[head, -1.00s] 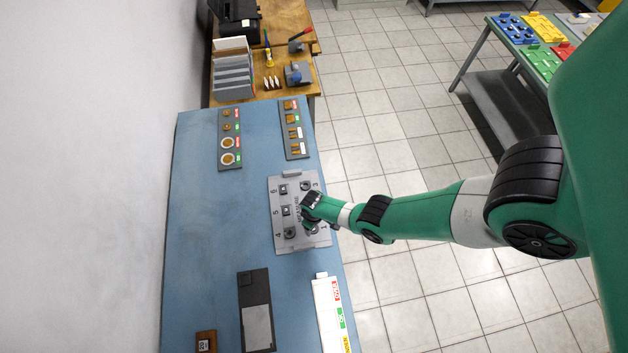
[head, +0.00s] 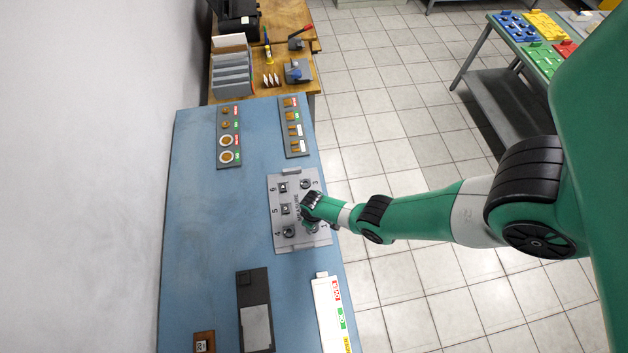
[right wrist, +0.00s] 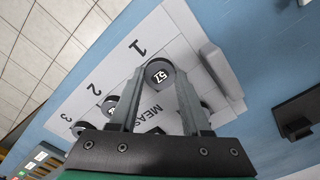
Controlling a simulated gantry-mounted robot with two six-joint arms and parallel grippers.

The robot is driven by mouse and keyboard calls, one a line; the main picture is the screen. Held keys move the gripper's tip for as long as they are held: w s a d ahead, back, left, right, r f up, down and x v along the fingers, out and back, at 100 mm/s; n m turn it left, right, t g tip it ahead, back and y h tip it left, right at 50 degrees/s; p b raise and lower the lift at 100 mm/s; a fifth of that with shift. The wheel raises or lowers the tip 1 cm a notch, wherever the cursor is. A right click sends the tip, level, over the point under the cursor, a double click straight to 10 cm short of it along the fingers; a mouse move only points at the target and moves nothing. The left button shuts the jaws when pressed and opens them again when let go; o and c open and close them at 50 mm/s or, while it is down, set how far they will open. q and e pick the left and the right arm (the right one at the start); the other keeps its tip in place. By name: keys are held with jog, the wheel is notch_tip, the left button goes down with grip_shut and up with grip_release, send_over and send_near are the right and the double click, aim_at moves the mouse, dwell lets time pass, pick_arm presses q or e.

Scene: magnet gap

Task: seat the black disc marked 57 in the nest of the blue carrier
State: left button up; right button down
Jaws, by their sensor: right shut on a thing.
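The black disc (right wrist: 159,73) with a white number that reads as 57 sits between the fingertips of my right gripper (right wrist: 162,78), which is shut on it. In the head view my right gripper (head: 309,212) is over the right side of the grey numbered plate (head: 291,240), and the disc is hidden there. In the right wrist view the disc is near the printed 1; whether it touches the plate I cannot tell. A blue carrier (head: 514,28) lies on the green-edged table at the upper right; its nest is too small to make out. My left gripper is out of view.
Other dark parts stand on the plate, one near the 4 (head: 289,231) and one near the 3 (head: 306,184). A white labelled strip (head: 326,305) and a dark flat panel (head: 254,290) lie on the blue bench (head: 205,230). Yellow, green and red carriers surround the blue one. Tiled floor separates the tables.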

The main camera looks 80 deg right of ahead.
jog(key=shift+r+p, duration=2.45)
jog(key=shift+r, duration=0.15)
jog(key=shift+f, duration=0.1)
